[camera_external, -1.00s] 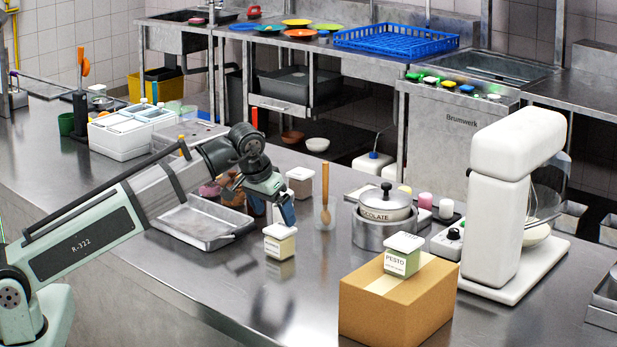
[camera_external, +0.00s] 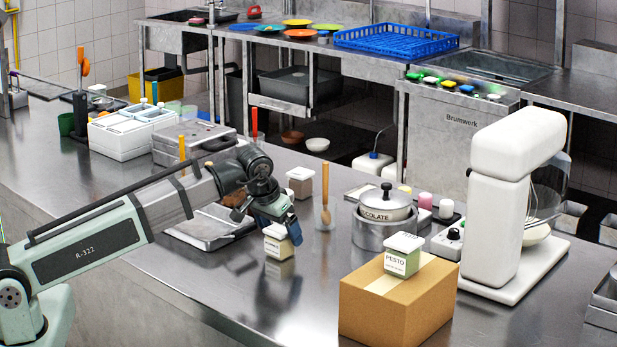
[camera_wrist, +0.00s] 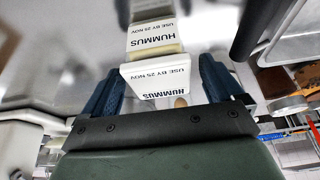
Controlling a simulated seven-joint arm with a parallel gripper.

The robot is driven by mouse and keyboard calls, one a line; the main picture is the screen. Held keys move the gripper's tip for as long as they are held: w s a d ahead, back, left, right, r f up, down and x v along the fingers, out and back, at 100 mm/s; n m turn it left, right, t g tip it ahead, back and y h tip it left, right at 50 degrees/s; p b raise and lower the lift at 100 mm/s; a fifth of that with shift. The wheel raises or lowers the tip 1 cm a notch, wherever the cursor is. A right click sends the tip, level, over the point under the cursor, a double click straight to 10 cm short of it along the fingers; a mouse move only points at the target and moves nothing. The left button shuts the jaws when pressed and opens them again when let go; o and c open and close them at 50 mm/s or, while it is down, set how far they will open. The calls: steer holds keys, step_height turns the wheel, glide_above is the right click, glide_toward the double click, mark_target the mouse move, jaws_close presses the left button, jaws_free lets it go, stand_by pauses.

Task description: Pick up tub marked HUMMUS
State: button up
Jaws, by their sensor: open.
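The HUMMUS tub (camera_external: 277,246) is a small, pale, square tub with a white lid, upright on the steel counter. In the wrist view the tub (camera_wrist: 155,78) shows its HUMMUS and use-by lettering between the two blue fingers. My gripper (camera_external: 281,228) is at the top of the tub in the external view and hides part of its lid. In the wrist view my gripper (camera_wrist: 160,66) is open, one finger on each side of the tub. I cannot tell whether a finger touches it.
A PESTO tub (camera_external: 403,256) stands on a cardboard box (camera_external: 385,310) to the right. A metal tray (camera_external: 190,240) lies behind my wrist. A brownish tub (camera_external: 300,182), a wooden spoon (camera_external: 325,190) and a CHOCOLATE pot (camera_external: 385,228) stand farther back. The counter in front is clear.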

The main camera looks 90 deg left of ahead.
steer(key=c, duration=1.2)
steer(key=shift+r, duration=0.1)
